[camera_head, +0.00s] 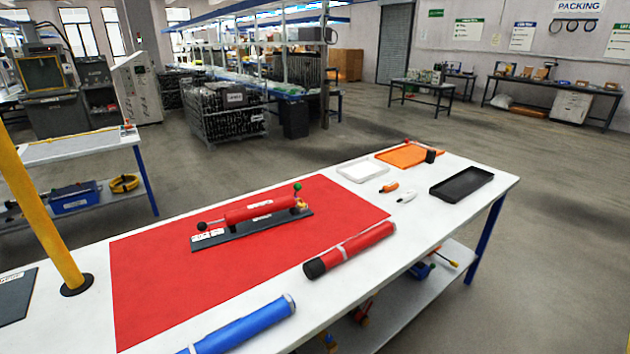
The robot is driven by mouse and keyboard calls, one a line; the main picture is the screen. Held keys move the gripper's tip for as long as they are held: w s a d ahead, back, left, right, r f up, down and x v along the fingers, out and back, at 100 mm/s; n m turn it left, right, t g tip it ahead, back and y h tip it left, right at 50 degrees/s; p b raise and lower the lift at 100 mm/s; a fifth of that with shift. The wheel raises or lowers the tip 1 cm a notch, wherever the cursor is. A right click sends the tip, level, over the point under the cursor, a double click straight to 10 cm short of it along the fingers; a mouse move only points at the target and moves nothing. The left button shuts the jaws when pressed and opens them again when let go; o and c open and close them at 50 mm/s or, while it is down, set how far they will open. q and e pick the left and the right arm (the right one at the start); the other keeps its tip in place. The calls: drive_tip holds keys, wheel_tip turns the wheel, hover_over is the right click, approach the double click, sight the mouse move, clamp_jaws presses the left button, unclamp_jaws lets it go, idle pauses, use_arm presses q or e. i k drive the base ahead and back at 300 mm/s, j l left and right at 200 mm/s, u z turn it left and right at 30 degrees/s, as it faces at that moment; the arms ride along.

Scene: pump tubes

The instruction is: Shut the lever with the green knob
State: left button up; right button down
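The green knob (297,187) tops a short red lever at the right end of a dark fixture (222,236) on the red mat (150,290). The lever stands roughly upright. A red tube (258,210) lies along the fixture, and a black ball knob (202,226) is at its left end. A yellow part (301,204) sits at the foot of the lever. Whether the clamp there grips the tube is too small to tell. Neither of my grippers is in view.
A second red tube (350,250) with a black end lies at the mat's front edge. A blue tube (240,328) lies nearer. White (363,170), orange (405,156) and black (461,184) trays stand at the right. A yellow post (40,215) rises at left.

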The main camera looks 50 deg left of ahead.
sight(297, 186)
drive_tip(key=i+u, duration=0.25)
drive_tip(key=u, duration=0.15)
drive_tip(key=i+l+u, duration=0.15)
drive_tip(key=u, duration=0.3)
drive_tip(key=i+l+u, duration=0.25)
drive_tip(key=u, duration=0.15)
drive_tip(key=i+l+u, duration=0.3)
drive_tip(key=u, duration=0.15)
drive_tip(key=i+l+u, duration=0.15)
drive_tip(key=u, duration=0.2)
drive_tip(key=i+l+u, duration=0.15)
drive_tip(key=u, duration=0.2)
drive_tip(key=i+l+u, duration=0.15)
drive_tip(key=l+u, duration=0.2)
